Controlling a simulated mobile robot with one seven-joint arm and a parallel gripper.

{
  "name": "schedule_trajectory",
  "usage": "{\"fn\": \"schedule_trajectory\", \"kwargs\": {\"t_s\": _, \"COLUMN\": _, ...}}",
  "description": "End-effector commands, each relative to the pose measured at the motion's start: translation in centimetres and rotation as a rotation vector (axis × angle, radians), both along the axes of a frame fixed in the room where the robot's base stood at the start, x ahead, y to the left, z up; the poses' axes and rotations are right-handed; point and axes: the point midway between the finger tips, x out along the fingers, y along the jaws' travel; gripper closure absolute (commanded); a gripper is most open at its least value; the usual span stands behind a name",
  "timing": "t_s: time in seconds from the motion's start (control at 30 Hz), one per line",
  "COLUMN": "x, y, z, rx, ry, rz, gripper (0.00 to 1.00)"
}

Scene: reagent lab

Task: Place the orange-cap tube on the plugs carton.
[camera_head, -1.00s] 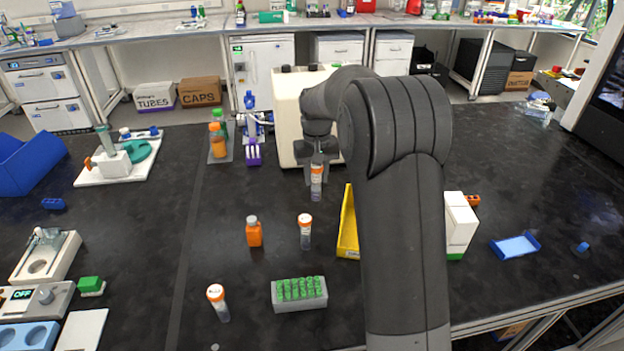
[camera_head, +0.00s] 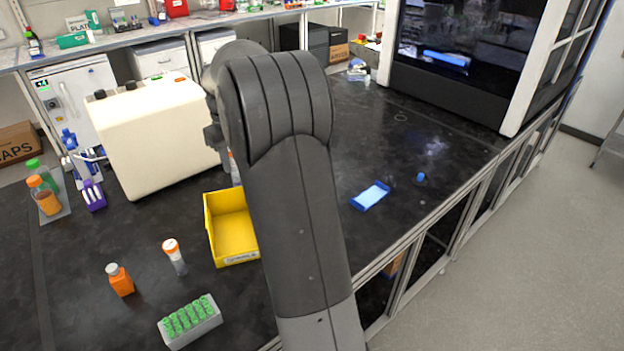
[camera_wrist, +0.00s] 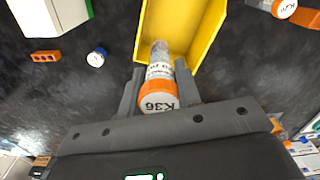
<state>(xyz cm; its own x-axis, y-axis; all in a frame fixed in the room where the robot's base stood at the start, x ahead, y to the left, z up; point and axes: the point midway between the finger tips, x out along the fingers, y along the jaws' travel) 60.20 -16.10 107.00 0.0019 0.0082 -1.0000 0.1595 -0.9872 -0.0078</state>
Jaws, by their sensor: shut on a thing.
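My gripper (camera_wrist: 158,74) is shut on an orange-cap tube (camera_wrist: 159,82) in the wrist view. Its white-topped cap reads K36 and faces the camera; its clear body points away, over the yellow bin. Another orange-cap tube (camera_head: 176,260) stands on the black bench, left of the bin. A brown carton (camera_head: 337,51) sits under the back bench; I cannot read its label clearly. Another brown carton (camera_head: 394,266) shows partly under the near bench.
The yellow bin (camera_head: 231,228) stands left of my arm. A cream machine (camera_head: 152,130), orange bottle (camera_head: 120,280) and green-capped rack (camera_head: 190,322) are farther left. A blue tray (camera_head: 370,196) lies right.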

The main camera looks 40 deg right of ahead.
Motion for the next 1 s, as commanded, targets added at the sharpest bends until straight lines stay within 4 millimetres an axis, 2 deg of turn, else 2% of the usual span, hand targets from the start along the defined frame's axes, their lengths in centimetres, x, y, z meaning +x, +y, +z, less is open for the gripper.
{"fn": "schedule_trajectory", "kwargs": {"t_s": 0.03, "x": -0.6, "y": -1.5, "z": 0.5, "rx": -0.001, "ry": -0.003, "rz": -0.002, "gripper": 0.9}}
{"fn": "schedule_trajectory", "kwargs": {"t_s": 0.1, "x": -1.5, "y": -3.2, "z": 1.1, "rx": -0.001, "ry": -0.003, "rz": 0.004, "gripper": 0.9}}
{"fn": "schedule_trajectory", "kwargs": {"t_s": 0.5, "x": -7.7, "y": -12.4, "z": 4.6, "rx": -0.002, "ry": -0.005, "rz": 0.039, "gripper": 0.9}}
{"fn": "schedule_trajectory", "kwargs": {"t_s": 0.8, "x": -13.4, "y": -18.1, "z": 7.1, "rx": -0.007, "ry": -0.004, "rz": 0.065, "gripper": 0.9}}
{"fn": "schedule_trajectory", "kwargs": {"t_s": 1.0, "x": -17.1, "y": -20.9, "z": 8.6, "rx": -0.009, "ry": -0.002, "rz": 0.084, "gripper": 0.9}}
